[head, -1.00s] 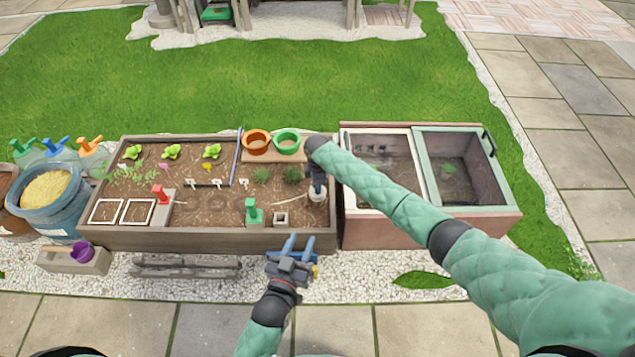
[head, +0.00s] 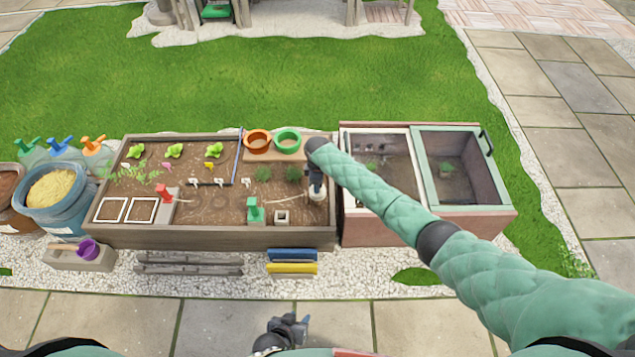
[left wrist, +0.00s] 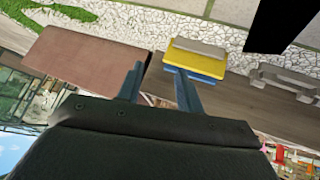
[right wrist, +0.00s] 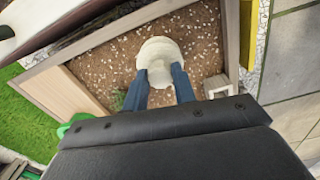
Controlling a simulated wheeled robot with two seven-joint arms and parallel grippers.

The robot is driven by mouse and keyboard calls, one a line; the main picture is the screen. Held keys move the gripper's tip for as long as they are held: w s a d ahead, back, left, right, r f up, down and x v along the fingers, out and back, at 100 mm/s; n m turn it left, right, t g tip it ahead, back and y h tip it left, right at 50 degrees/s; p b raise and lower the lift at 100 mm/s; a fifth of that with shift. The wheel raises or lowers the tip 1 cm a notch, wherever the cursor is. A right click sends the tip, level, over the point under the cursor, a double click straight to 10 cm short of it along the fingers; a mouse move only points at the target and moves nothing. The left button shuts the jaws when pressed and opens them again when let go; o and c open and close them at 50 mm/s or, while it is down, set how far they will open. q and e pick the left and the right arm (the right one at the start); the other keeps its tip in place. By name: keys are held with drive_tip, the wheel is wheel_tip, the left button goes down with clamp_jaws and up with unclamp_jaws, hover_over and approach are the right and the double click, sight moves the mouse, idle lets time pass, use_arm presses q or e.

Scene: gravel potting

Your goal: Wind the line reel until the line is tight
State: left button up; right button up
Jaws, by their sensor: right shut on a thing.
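The white round line reel (head: 317,195) stands at the right end of the soil bed, and its pale top also shows in the right wrist view (right wrist: 160,52). My right gripper (head: 317,186) points down onto it and is shut on it, with one blue finger on each side. The pale line (head: 285,199) runs left from the reel towards the green post (head: 255,210) and looks slightly bowed. Its far end is too small to make out. My left gripper (left wrist: 158,85) is open and empty, with fingers apart, held back in front of the bed.
The wooden bed (head: 210,238) also holds a red post (head: 164,196), seedlings and a small square block (head: 282,217). Orange (head: 257,141) and green (head: 287,140) pots stand behind. A cold frame (head: 425,215) adjoins the right. Blue (head: 291,254) and yellow (head: 291,268) pieces sit at the front.

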drive_tip(key=m+p, duration=0.4)
drive_tip(key=shift+a+r, duration=0.15)
drive_tip(key=shift+r, duration=0.1)
drive_tip(key=m+p, duration=0.2)
drive_tip(key=shift+m, duration=0.3)
drive_tip(key=m+p, duration=0.3)
drive_tip(key=m, duration=0.3)
drive_tip(key=shift+f+m, duration=0.15)
drive_tip(key=shift+m, duration=0.15)
use_arm(q)
wheel_tip(320, 180, up, 24)
drive_tip(key=w+g, duration=0.1)
drive_tip(key=g, duration=0.1)
drive_tip(key=shift+w+f+m+p, duration=0.2)
drive_tip(key=shift+f+m+p, duration=0.1)
drive_tip(key=shift+p, duration=0.1)
use_arm(e)
drive_tip(key=shift+m, duration=0.6)
use_arm(q)
drive_tip(key=shift+d, duration=0.1)
use_arm(e)
drive_tip(key=o, duration=1)
